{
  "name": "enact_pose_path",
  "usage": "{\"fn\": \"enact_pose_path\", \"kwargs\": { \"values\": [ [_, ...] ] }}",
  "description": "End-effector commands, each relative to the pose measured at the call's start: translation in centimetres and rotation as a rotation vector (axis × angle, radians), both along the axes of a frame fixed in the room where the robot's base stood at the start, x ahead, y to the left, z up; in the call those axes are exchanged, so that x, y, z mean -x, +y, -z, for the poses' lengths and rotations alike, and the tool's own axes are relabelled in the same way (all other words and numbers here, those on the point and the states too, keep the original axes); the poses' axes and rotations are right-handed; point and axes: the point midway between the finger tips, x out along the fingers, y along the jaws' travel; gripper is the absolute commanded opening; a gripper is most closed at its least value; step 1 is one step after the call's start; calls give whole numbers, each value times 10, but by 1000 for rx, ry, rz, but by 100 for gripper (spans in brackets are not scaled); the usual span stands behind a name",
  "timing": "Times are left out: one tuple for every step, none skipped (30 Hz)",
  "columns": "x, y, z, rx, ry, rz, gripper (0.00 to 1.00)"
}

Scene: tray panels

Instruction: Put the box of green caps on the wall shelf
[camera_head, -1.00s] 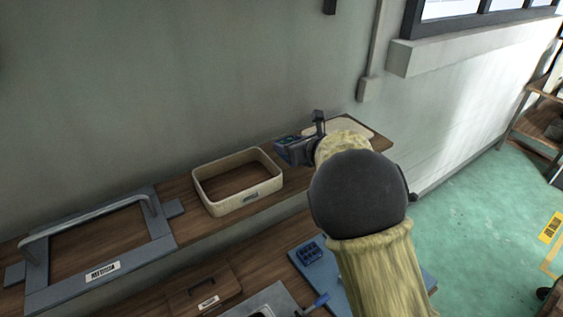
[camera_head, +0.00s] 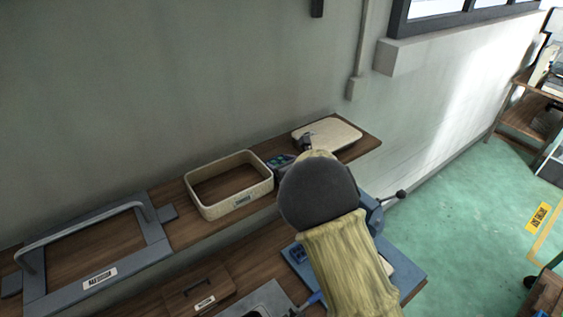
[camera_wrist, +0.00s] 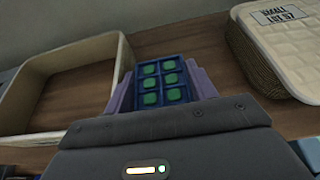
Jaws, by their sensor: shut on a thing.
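The box of green caps (camera_wrist: 163,82) is a small dark blue tray with green squares in its cells. My gripper (camera_wrist: 162,90) is shut on it, with a purple finger along each side. In the head view the box (camera_head: 279,161) shows only partly beside my arm, which hides most of the gripper. The wall shelf (camera_head: 369,143) is a long wooden board along the wall. The box is over the shelf's gap between the cream open bin and the lidded basket; I cannot tell whether it touches the board.
On the shelf, the cream open bin (camera_head: 222,209) is left of the box and the lidded basket (camera_head: 334,132) right. A grey frame with a handle (camera_head: 158,247) is farther left. Below, the bench holds a wooden lidded box (camera_head: 183,297) and a blue panel (camera_head: 413,276).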

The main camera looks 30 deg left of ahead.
Motion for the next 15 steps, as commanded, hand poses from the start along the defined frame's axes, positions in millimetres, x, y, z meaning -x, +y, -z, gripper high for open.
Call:
{"fn": "enact_pose_path", "kwargs": {
  "values": [
    [0,0,0,-1,0,0,30],
    [0,0,0,-1,0,0,30],
    [0,0,0,-1,0,0,30],
    [0,0,1,-1,0,0,30],
    [0,0,2,-1,0,0,30],
    [0,0,2,-1,0,0,30],
    [0,0,3,-1,0,0,30],
    [0,0,2,0,0,0,60],
    [0,0,2,0,1,0,68],
    [0,0,2,0,1,0,74],
    [0,0,2,0,1,0,78],
    [0,0,2,0,1,0,78],
    [0,0,2,0,1,0,78],
    [0,0,2,0,1,0,78],
    [0,0,2,0,1,0,78]
  ]
}}
